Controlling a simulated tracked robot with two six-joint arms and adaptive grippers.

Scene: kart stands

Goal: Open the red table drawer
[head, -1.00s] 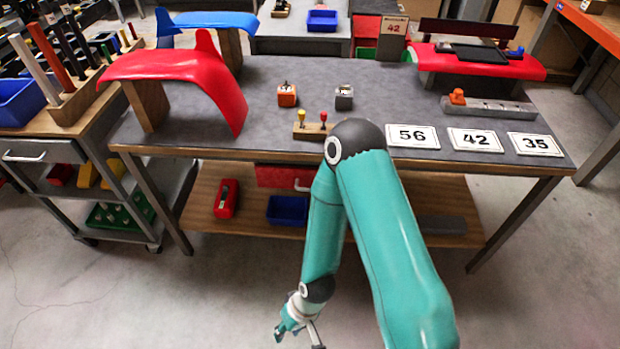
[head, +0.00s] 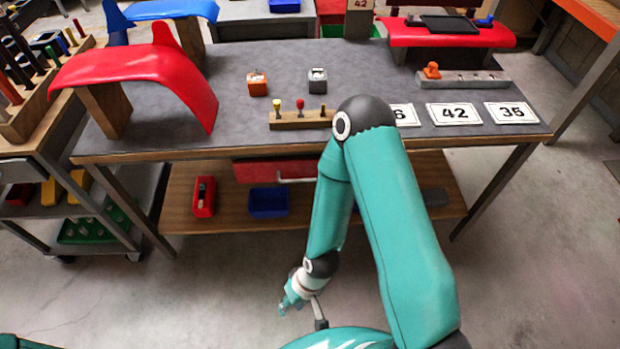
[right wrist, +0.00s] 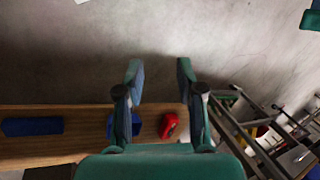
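The red table drawer (head: 262,171) hangs under the front edge of the grey-topped table (head: 210,142). It looks shut, and its right part is hidden behind my right arm. Its pale bar handle (head: 297,180) shows just left of that arm. My right gripper (head: 291,304) is low over the floor in front of the table, well apart from the handle. In the right wrist view its two fingers (right wrist: 160,72) are spread with nothing between them. The drawer cannot be made out in that view. My left gripper is not in view.
The wooden lower shelf (head: 340,212) holds a red item (head: 204,197) and a blue bin (head: 269,203). A peg block (head: 300,119) and number cards (head: 454,113) lie on the tabletop. A tool cart (head: 45,175) stands at the left. The floor in front is clear.

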